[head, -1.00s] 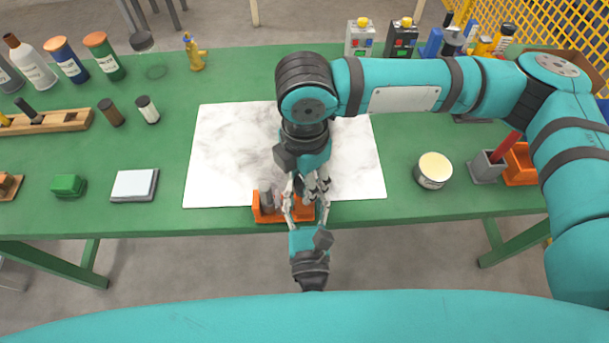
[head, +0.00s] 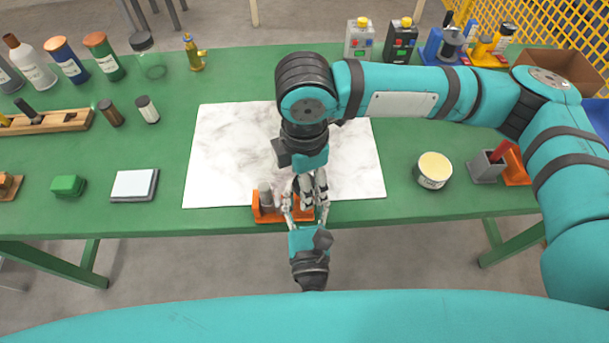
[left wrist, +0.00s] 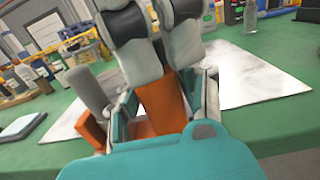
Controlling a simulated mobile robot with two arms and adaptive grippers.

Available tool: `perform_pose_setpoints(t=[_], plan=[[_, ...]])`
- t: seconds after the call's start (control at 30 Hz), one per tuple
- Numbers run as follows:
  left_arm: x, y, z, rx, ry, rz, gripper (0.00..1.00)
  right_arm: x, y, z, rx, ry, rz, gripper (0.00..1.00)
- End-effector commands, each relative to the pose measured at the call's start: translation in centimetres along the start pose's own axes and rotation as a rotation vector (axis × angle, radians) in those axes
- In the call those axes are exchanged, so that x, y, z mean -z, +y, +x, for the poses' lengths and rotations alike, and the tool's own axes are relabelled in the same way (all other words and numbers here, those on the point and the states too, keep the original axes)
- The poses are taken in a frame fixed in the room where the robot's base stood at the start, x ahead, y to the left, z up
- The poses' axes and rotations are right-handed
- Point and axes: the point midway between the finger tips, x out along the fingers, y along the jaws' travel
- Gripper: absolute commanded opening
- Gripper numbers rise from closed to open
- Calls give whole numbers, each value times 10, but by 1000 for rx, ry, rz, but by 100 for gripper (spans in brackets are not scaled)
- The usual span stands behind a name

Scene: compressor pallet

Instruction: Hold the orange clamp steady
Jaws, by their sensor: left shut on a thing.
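The orange clamp (head: 268,216) lies at the front edge of the green table, with a grey cylindrical part (head: 265,196) at its left end. The clamp also shows in the left wrist view (left wrist: 160,104). My left gripper (head: 305,212) reaches in from the front edge and is shut on the clamp; its fingers stand on either side of the orange body in the left wrist view (left wrist: 168,100). My right gripper (head: 313,198) points down at the clamp from above, close to my left fingers. Its fingertips overlap the clamp and the left gripper, so its grip is unclear.
A white marbled sheet (head: 235,150) lies behind the clamp. A round tin (head: 433,170) and a grey holder (head: 487,167) stand to the right. A white block (head: 134,185) and a green block (head: 68,186) lie to the left. Bottles stand at the back left.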

Motion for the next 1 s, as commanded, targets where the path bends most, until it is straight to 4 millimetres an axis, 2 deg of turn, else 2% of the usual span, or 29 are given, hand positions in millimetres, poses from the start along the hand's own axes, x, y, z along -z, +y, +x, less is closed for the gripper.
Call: perform_pose_setpoints(t=[0.17, 0.5, 0.7, 1.0], plan=[[0, 0, 0, -1, 0, 2, 0, 0, 1, -11, -2, 0, -1, 62], [0, 0, 0, 0, 0, 2, 0, 0, 1, -80, -5, 1, 0, 62], [0, 0, 0, 0, 0, 2, 0, 0, 1, -110, -2, 0, 1, 62], [0, 0, 0, 0, 0, 2, 0, 0, 0, -120, 1, 0, 0, 62]])
